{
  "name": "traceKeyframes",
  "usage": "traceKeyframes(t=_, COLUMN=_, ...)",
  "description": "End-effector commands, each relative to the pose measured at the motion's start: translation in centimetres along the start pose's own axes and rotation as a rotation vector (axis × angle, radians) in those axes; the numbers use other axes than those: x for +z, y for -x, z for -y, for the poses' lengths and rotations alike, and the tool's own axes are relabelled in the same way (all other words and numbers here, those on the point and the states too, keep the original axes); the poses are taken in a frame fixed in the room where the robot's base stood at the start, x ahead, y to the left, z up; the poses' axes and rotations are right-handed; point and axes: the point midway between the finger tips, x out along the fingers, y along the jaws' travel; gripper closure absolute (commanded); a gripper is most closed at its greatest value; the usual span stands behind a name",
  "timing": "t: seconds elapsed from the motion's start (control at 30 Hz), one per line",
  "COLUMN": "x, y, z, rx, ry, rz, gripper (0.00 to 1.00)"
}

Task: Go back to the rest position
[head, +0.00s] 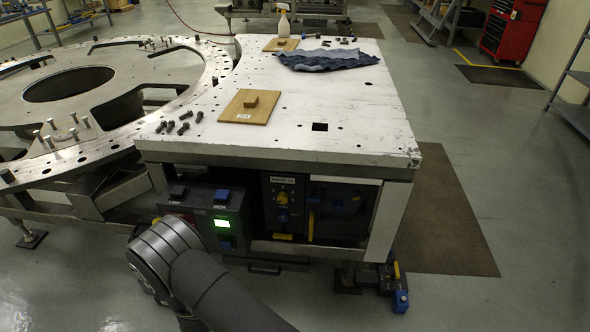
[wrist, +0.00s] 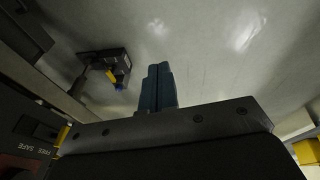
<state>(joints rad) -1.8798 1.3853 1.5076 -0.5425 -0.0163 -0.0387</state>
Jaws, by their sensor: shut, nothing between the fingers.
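My gripper (wrist: 158,88) shows in the wrist view with its two blue-grey fingers together and nothing between them. It points over bare grey floor. In the head view my arm is low at the front, before the table, and the fingers are out of sight there. The turret plate (head: 150,68), a large pale ring with holes, lies at the left. The white work table (head: 350,110) stands beside it, with several dark bolts (head: 184,128) near its left edge and a wooden board (head: 237,107) carrying a small block.
A control box with a green screen (head: 222,224) sits under the table front. A foot device with yellow and blue parts (wrist: 108,68) is on the floor near my gripper. Floor to the right is open.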

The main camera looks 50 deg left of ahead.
Motion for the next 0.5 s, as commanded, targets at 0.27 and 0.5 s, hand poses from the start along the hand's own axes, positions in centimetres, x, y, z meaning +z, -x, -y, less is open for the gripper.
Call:
traceKeyframes(t=0.27, x=1.9, y=1.4, z=1.5, rx=0.002, ry=0.279, rz=0.179, gripper=1.0)
traceKeyframes(t=0.5, x=3.2, y=3.0, z=1.4, rx=0.035, ry=0.516, rz=0.333, gripper=1.0)
